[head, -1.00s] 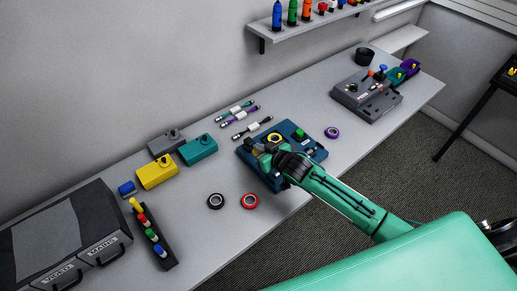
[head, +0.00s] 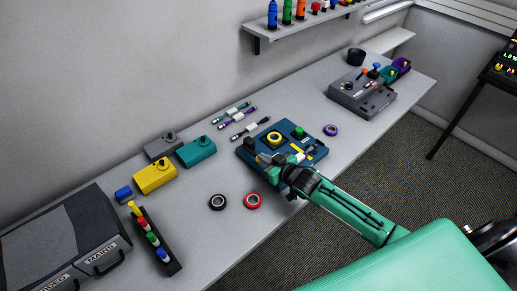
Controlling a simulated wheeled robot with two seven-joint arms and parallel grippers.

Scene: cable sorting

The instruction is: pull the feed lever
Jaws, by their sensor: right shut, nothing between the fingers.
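My right gripper (head: 279,161) is shut and empty, over the front part of the dark blue device (head: 253,150). The device carries a yellow ring (head: 274,139) and a green knob (head: 299,132). My gripper hides some of its front edge, and I cannot tell whether they touch. A grey control box (head: 355,97) with an orange-topped and a blue-topped control stands further back at the right, apart from my gripper. Its label is too small to read surely, and I cannot tell which control is the feed lever. My left gripper is not in view.
Yellow (head: 155,176), teal (head: 197,152) and grey boxes stand at the left. Black (head: 218,194), red (head: 246,201) and purple (head: 331,125) tape rolls lie near the blue device. Short cables lie behind it. A rack of coloured pegs (head: 176,267) and dark cases are at front left.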

